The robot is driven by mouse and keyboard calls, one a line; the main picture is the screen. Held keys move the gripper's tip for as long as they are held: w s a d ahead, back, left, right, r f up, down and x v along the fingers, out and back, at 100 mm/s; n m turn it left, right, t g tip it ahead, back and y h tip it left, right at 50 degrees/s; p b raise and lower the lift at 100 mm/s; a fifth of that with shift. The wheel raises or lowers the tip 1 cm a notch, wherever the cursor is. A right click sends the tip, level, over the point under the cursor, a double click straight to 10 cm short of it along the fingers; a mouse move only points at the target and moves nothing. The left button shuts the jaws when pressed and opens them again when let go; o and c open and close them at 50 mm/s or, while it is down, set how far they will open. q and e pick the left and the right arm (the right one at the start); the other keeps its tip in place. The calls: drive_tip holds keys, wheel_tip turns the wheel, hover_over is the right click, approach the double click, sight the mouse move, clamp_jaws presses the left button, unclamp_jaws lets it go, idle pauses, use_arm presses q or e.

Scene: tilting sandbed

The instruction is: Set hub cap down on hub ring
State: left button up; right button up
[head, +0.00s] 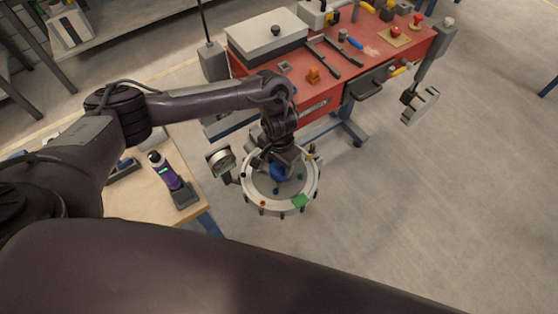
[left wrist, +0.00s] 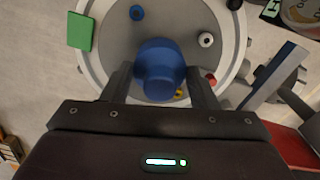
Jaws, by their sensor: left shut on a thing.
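The blue hub cap (left wrist: 158,66) is a rounded piece between the fingers of my left gripper (left wrist: 160,88), which is shut on it. In the head view the left gripper (head: 279,165) reaches down over the middle of the round grey sandbed, with the blue cap (head: 278,173) just below it. I cannot make out the hub ring; the cap and gripper cover the middle of the bed. Whether the cap touches anything below cannot be told. My right gripper is not in view.
The round sandbed (head: 312,187) has a pale rim with pegs around it, a green block (head: 300,200) on the rim and several small coloured pieces inside. A gauge (head: 221,159) stands at its left. A red tool cart (head: 320,104) is behind; a wooden bench (head: 140,195) is left.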

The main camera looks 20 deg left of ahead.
use_arm(q)
drive_tip(key=shift+f, duration=0.55)
drive_tip(key=o, duration=1.5)
drive_tip(key=shift+o, duration=0.2)
wheel_tip(320, 180, up, 8)
drive_tip(key=p, duration=0.9)
